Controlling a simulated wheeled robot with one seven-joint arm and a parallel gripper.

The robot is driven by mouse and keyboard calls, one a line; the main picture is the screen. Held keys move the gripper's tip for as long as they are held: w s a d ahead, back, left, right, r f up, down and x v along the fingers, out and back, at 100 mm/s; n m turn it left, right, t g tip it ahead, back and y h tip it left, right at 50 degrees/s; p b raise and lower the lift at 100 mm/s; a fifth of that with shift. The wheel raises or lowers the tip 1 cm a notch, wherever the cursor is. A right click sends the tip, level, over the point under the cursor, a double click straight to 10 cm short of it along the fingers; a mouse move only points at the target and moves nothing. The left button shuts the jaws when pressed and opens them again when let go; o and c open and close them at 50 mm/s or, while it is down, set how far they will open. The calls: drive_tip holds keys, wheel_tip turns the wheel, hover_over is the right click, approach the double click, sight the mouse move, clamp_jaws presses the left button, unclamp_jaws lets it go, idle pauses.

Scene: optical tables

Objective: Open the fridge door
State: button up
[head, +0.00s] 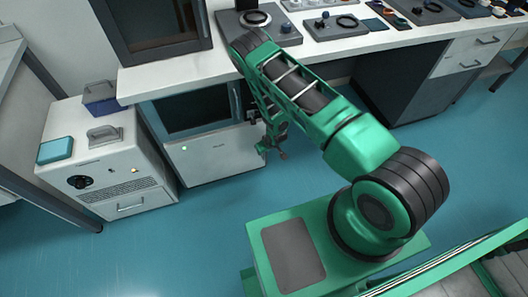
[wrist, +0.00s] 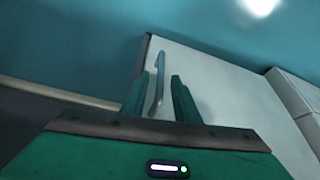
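The fridge (head: 205,155) stands under the white counter in the head view, with a dark glass front, a white lower panel and a small green light. Its door looks shut. A vertical bar handle (head: 234,102) is at the door's right edge. In the wrist view a grey bar handle (wrist: 157,90) stands out from a pale front. My gripper (wrist: 160,77) is open, and the handle appears between its two fingers; touch cannot be told. In the head view my gripper is small, just right of the fridge front, partly hidden by my arm.
A white instrument box (head: 110,155) with a blue bin and a teal box on top stands left of the fridge. Trays and parts lie on the counter (head: 180,75). A drawer cabinet (head: 465,62) is at the right. The blue floor before the fridge is clear.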

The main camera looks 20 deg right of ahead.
drive_tip(key=shift+w+f, duration=0.3)
drive_tip(key=shift+f, duration=0.3)
clamp_jaws()
drive_tip(key=shift+s, duration=0.1)
